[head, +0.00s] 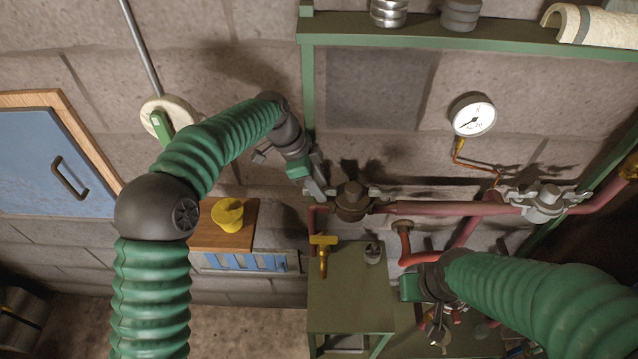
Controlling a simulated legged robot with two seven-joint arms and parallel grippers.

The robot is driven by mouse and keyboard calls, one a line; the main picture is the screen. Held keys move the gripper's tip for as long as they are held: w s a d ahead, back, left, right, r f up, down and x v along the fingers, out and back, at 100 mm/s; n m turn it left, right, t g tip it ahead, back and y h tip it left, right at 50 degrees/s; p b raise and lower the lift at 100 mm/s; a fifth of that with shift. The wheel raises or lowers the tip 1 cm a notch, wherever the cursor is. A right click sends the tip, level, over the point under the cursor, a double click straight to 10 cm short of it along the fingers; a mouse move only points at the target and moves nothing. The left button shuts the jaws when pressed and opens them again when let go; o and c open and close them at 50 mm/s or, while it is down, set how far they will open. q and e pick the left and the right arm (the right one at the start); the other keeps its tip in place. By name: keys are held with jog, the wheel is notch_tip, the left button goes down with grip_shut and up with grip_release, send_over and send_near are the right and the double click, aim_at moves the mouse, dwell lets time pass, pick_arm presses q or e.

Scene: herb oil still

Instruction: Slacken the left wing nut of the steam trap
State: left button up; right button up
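A dark bronze round-bodied fitting (352,203) sits in the red pipe line at the middle, with a grey wing nut (377,193) on its right. A similar grey fitting (546,204) with wing nuts on both sides is further right; I cannot tell for sure which is the steam trap. My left gripper (316,188) points down at the left side of the bronze fitting, where its fingers cover any left wing nut. I cannot tell whether they touch or grip it. My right gripper (437,325) hangs low at the front; its finger gap is unclear.
A green bench (350,300) carries a brass valve (323,250). A yellow object (228,213) sits on a wooden-topped box at left. A pressure gauge (473,117) and red pipes (440,208) are on the wall. A green shelf (420,35) spans above.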

pick_arm(q)
jog(key=shift+a, duration=0.35)
grip_shut()
pick_arm(e)
jog(key=shift+a, duration=0.3)
pick_arm(q)
jog(key=shift+d, duration=0.15)
